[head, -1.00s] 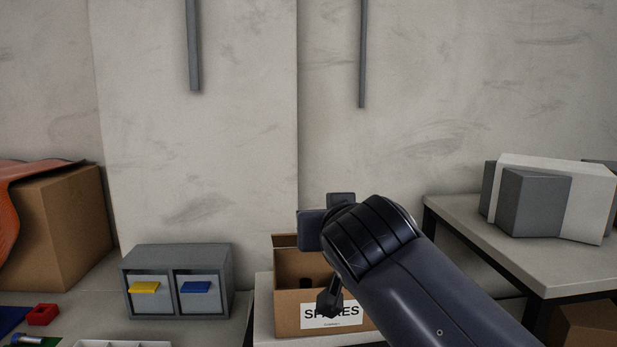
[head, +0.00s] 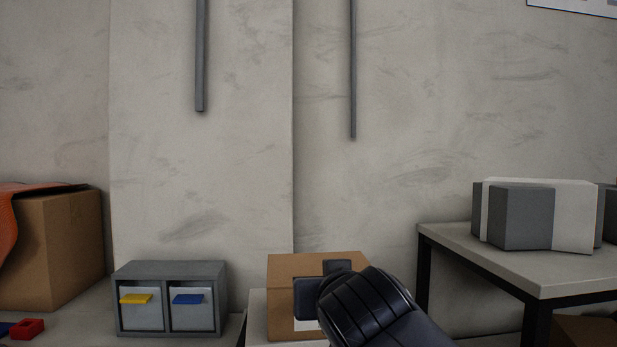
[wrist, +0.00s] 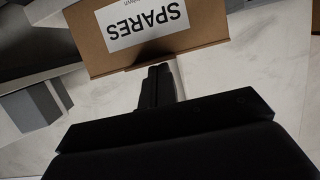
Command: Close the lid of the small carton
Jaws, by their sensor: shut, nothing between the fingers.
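The small carton (head: 284,285) is brown cardboard and stands on a pale surface at the lower middle of the head view. A flat brown panel, its lid (head: 300,264), lies across the top, and the inside does not show. My arm hides the carton's right part and most of its front label. In the wrist view the carton (wrist: 200,38) appears upside down, with its white SPARES label (wrist: 140,22). My gripper (wrist: 160,74) is shut and empty, its fingertips near the carton's lid-side edge. Whether they touch it I cannot tell.
A grey two-drawer cabinet (head: 170,272) with yellow and blue handles stands left of the carton. A large brown box (head: 62,245) is at the far left. A table (head: 500,262) with grey and white blocks (head: 535,212) is at the right. A wall stands behind.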

